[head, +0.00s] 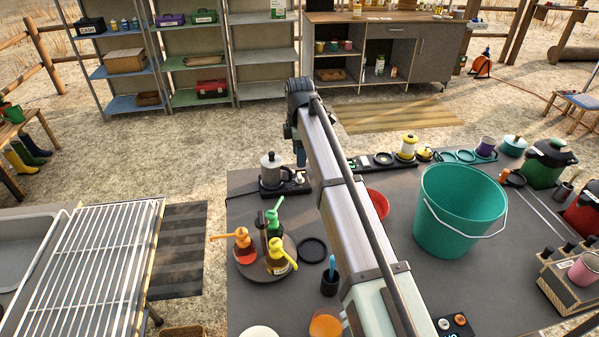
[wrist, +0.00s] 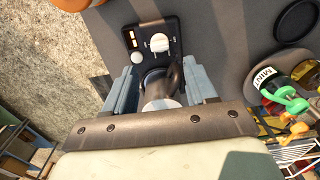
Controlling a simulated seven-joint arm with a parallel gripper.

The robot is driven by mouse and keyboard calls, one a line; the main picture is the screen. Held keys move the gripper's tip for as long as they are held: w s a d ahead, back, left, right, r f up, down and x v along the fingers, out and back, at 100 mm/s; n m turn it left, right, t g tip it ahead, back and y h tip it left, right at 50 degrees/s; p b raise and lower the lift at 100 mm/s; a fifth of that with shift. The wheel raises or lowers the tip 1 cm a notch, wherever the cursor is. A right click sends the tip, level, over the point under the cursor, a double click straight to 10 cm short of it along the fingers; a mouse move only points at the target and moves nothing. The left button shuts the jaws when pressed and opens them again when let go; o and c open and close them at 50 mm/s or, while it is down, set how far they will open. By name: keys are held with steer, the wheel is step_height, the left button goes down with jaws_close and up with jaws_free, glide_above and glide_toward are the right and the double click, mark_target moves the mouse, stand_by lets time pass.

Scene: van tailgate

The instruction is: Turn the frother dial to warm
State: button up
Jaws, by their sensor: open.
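The frother is a grey metal jug (head: 270,171) with a dark lid knob and handle, on a black base at the table's back left. In the wrist view the base (wrist: 151,24) carries a pale dial (wrist: 160,43), a small white round knob and lit orange marks. The dial's setting is too small to read. My gripper (wrist: 160,72) is open, one blue-grey finger at each side of the jug (wrist: 160,98) in that view. I cannot tell how far above it they are. In the head view my gripper (head: 298,150) is partly hidden by my arm, close to the jug's right.
A round tray (head: 262,276) with several syrup bottles stands in front of the frother. A teal bucket (head: 458,212) stands to the right. A row of small things lines the table's back edge.

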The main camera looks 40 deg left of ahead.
mark_target(299, 176)
step_height(299, 176, down, 8)
steer(key=shift+r, duration=0.25)
steer(key=c, duration=1)
jaws_close()
